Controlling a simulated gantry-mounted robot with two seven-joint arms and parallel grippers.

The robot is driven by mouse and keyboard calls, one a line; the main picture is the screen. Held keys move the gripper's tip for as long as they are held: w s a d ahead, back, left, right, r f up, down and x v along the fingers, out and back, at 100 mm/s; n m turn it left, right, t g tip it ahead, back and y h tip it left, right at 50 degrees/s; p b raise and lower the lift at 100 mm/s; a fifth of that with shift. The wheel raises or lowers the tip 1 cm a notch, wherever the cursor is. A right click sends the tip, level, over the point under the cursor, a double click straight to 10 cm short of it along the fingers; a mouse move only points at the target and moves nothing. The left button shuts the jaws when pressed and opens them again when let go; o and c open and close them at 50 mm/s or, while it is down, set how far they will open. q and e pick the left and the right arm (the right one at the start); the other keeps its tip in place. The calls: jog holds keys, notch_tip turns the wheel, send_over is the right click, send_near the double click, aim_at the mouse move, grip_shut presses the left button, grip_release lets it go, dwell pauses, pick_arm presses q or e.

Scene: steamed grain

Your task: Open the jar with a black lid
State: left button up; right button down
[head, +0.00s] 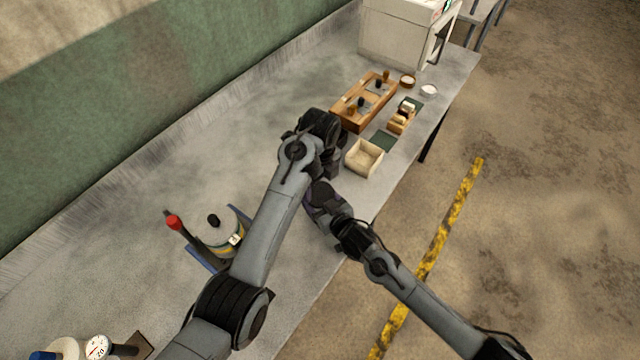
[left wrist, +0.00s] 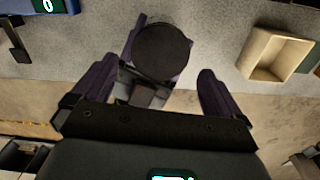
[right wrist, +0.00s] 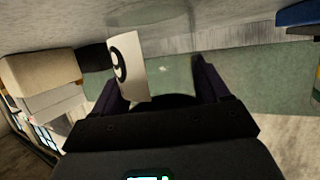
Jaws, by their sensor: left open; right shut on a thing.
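The jar with a black lid (left wrist: 162,52) shows from above in the left wrist view, lid on top. My left gripper (left wrist: 156,88) is open, its fingers spread to either side below the lid in that picture and not closed on it. My right gripper (right wrist: 158,92) is shut on the jar; its purple fingers show beside the lid in the left wrist view. A white label with a dark numeral (right wrist: 126,66) shows between the fingers in the right wrist view. In the head view my arms hide the jar and most of both grippers.
A small beige open box (head: 364,156) stands right of the grippers. Behind it is a wooden rack (head: 349,119) with small bottles. The grey bench between is mostly clear.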

aim_at(320, 193)
pick_arm(q)
notch_tip(320, 193, up, 3)
jog(key=shift+f+m, duration=0.15)
jog(key=shift+m, duration=1.05)
jog(key=shift+r+m, duration=0.2)
jog(key=shift+m, duration=0.2)
jog(key=shift+f, duration=3.8)
jog(key=shift+c, duration=0.5)
jog(key=c, duration=0.9)
jog(key=n, duration=0.3)
